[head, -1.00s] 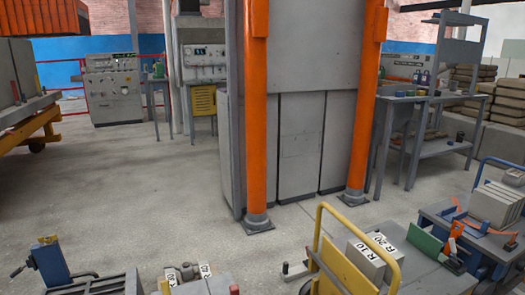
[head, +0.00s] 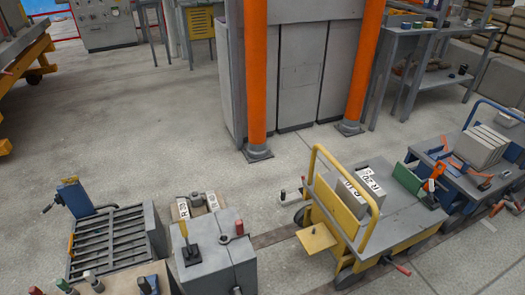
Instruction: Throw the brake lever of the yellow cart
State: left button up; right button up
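The yellow cart (head: 335,212) stands right of centre in the head view. It has a yellow tubular push handle (head: 318,172), a grey deck (head: 395,205) and a small yellow step plate (head: 317,239). Two blocks labelled R 10 and R 20 (head: 372,186) sit on its deck. A lever with a red grip (head: 396,265) sticks out low at the cart's near right side. Another short lever with a dark knob (head: 284,194) sticks out at its left side. I cannot tell for sure which is the brake lever. Neither of my grippers is in view.
A blue cart (head: 478,165) with grey slabs stands right of the yellow cart. A grey block station (head: 212,262) and a slatted grey rack (head: 112,240) stand to the left. Orange posts (head: 257,80) rise behind. The floor (head: 130,130) at the left middle is clear.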

aim_at(408, 273)
jog(key=z, duration=1.35)
